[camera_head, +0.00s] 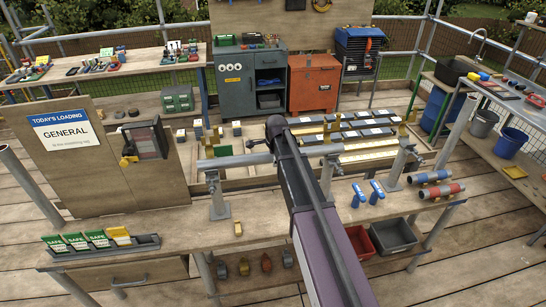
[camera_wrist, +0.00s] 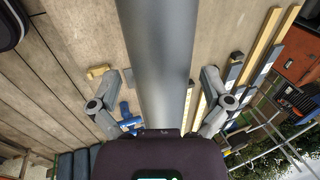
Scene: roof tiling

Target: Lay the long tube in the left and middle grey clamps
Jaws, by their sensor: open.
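The long grey tube (camera_head: 235,161) runs left to right across the left grey clamp (camera_head: 218,200) and the middle grey clamp (camera_head: 327,178) in the head view. My arm hides part of it, and I cannot tell how deep it sits in them. The right grey clamp (camera_head: 398,168) stands apart beyond its right end.
Two blue clamps (camera_head: 368,193) and blue and red banded pipes (camera_head: 440,184) lie right on the bench. A yellow block (camera_head: 238,229) lies at the front edge. A tray of green cards (camera_head: 100,243) is at left. Timbers and tiles (camera_head: 345,137) lie behind.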

